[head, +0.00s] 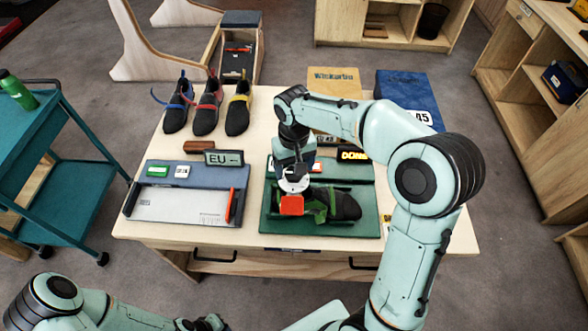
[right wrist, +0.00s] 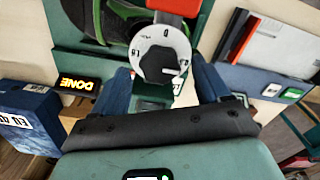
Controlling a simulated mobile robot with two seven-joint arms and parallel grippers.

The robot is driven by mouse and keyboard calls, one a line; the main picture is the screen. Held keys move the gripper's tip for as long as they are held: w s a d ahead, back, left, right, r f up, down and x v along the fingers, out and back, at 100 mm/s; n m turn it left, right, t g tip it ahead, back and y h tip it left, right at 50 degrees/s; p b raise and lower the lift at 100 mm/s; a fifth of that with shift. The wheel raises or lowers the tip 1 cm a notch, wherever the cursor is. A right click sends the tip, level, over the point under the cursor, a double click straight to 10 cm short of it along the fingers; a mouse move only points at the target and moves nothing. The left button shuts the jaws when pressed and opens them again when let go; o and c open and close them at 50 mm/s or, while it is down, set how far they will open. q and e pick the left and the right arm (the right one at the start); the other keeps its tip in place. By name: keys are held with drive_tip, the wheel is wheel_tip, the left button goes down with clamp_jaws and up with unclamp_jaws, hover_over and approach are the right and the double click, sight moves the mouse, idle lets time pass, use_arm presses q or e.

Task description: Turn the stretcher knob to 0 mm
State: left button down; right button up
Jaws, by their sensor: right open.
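The stretcher knob (head: 293,184) is a white round dial with black marks, beside a red-orange block (head: 291,205). In the right wrist view the knob (right wrist: 153,52) shows a "0" near the red block (right wrist: 175,7) and a dark grip piece on its lower right. My right gripper (head: 296,166) is above the knob, pointing down. Its blue fingers are apart, one on each side of the dial in the wrist view; I cannot tell whether they touch it. A dark shoe (head: 345,205) with green parts lies beside the knob. My left gripper (head: 200,323) is partly cut off at the bottom edge.
The shoe lies on a green board (head: 345,228) on the wooden table. A "DONE" sign (head: 353,155) stands behind it. A measuring board (head: 180,205), an "EU" sign (head: 224,158) and several shoes (head: 205,112) are left. A blue box (head: 405,90) stands at back right.

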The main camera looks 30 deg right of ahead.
drive_tip(key=shift+w+f, duration=0.1)
drive_tip(key=shift+f, duration=0.75)
drive_tip(key=c, duration=1)
drive_tip(key=shift+c, duration=0.2)
